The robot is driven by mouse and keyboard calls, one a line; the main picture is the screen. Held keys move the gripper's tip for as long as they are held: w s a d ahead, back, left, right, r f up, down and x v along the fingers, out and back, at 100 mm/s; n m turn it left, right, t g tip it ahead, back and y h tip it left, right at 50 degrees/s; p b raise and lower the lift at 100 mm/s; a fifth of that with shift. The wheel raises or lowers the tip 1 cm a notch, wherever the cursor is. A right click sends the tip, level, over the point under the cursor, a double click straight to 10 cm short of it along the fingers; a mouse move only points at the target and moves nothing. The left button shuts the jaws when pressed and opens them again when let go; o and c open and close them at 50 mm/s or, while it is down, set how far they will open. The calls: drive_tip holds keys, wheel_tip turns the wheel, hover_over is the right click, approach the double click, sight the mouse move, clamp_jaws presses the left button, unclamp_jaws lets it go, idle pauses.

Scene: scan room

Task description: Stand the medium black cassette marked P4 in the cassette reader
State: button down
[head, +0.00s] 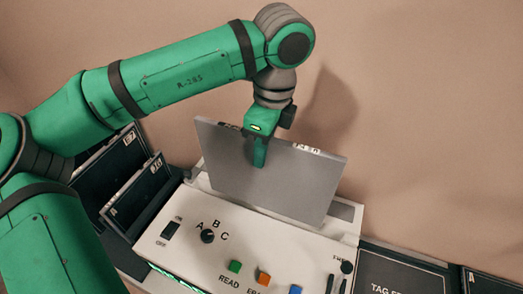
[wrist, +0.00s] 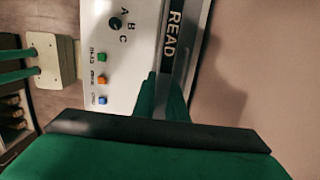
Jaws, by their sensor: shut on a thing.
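A wide, thin cassette (head: 235,185) stands nearly upright at the reader in the head view, its plain grey face towards the camera. Small labels show at its top right edge; I cannot read a P4 mark. My gripper (head: 259,158) points down and is shut on its top edge near the middle. The white cassette reader (head: 185,225) is below, with the cassette's lower edge at its raised back part. I cannot tell how deep the cassette sits. In the wrist view, my gripper (wrist: 163,98) is beside the reader (wrist: 105,75) and a dark strip marked READ.
Black cassettes (head: 133,190) stand in a rack left of the reader. A dark panel (head: 395,278) lettered TAG lies to the right. The wall (head: 430,120) is close behind. A pale box (wrist: 52,70) and shelf (wrist: 12,110) show at the wrist view's left.

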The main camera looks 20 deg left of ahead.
sight(262, 185)
drive_tip(key=shift+w+f, duration=0.1)
drive_tip(key=shift+f, duration=0.55)
drive_tip(key=shift+f, duration=1)
drive_tip(key=shift+f, duration=0.3)
drive_tip(key=shift+f, duration=2.6)
drive_tip(key=shift+f, duration=0.35)
drive_tip(key=shift+f, duration=0.9)
drive_tip(key=c, duration=1.7)
unclamp_jaws()
